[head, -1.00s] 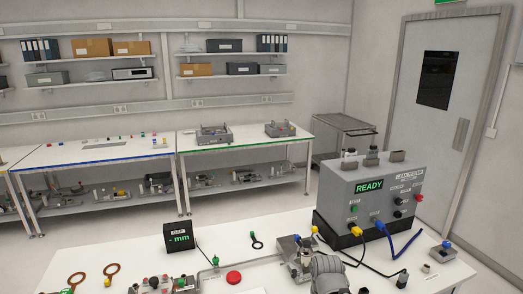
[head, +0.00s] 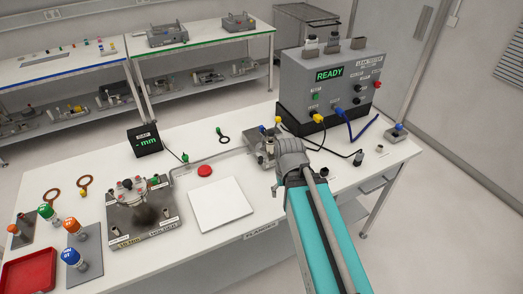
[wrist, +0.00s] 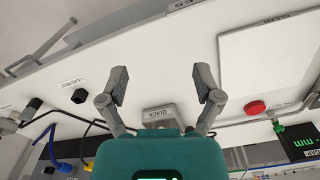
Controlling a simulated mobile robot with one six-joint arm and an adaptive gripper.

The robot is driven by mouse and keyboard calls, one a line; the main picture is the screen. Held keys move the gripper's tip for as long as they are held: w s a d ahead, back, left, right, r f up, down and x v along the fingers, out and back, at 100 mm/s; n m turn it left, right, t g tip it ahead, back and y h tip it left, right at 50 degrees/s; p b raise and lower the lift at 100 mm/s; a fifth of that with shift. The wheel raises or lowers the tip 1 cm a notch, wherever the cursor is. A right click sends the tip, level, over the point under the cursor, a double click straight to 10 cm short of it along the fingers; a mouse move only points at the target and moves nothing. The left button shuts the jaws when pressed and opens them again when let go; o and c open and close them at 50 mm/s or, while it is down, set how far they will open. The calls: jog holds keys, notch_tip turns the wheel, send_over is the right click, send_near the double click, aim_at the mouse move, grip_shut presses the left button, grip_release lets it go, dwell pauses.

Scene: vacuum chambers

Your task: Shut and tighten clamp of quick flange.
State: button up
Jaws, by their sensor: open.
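The quick flange station is a grey metal fixture (head: 259,146) on the white table in the head view, partly hidden behind my arm. In the wrist view its grey block marked QUICK (wrist: 158,118) shows between and beyond my fingers, cut off below by my gripper's body. I cannot make out the clamp or whether it is shut. My gripper (wrist: 160,72) is open and empty, its two fingers wide apart. In the head view my arm's end covers the fixture's right side, and the fingers cannot be made out there.
The leak tester (head: 330,88) reading READY stands behind, with yellow and blue cables near the fixture. A red button (head: 205,171), a white pad (head: 221,204) and a larger flange chamber (head: 142,215) lie to the left. A gap gauge (head: 149,140) stands at the back left.

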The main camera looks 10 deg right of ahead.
dwell(0.4)
jog(key=shift+c, duration=1)
jog(key=shift+w+r, duration=0.1)
jog(key=shift+w, duration=0.2)
jog(key=shift+c, duration=1.1)
jog(key=shift+n+t, duration=0.3)
jog(key=shift+t, duration=0.4)
jog(key=w+a+r+p, duration=0.1)
jog(key=w, duration=0.2)
jog(key=w+r+p, duration=0.1)
jog(key=w, duration=0.2)
jog(key=w+a+r+p, duration=0.1)
jog(key=w, duration=0.2)
jog(key=shift+w+a+r+p, duration=0.15)
jog(key=shift+a+r+p, duration=0.1)
jog(key=shift+a+p, duration=0.1)
grip_shut()
jog(key=w+a+r+t+p, duration=0.1)
jog(key=w+a+r+p, duration=0.1)
jog(key=w, duration=0.5)
jog(key=w+a+r+t+p, duration=0.1)
jog(key=w+a+r+p, duration=0.1)
jog(key=w, duration=0.6)
jog(key=a+r, duration=0.1)
jog(key=a, duration=0.1)
jog(key=shift+a+r+n+t, duration=0.25)
jog(key=shift+a+n+t, duration=0.05)
jog(key=shift+n, duration=0.1)
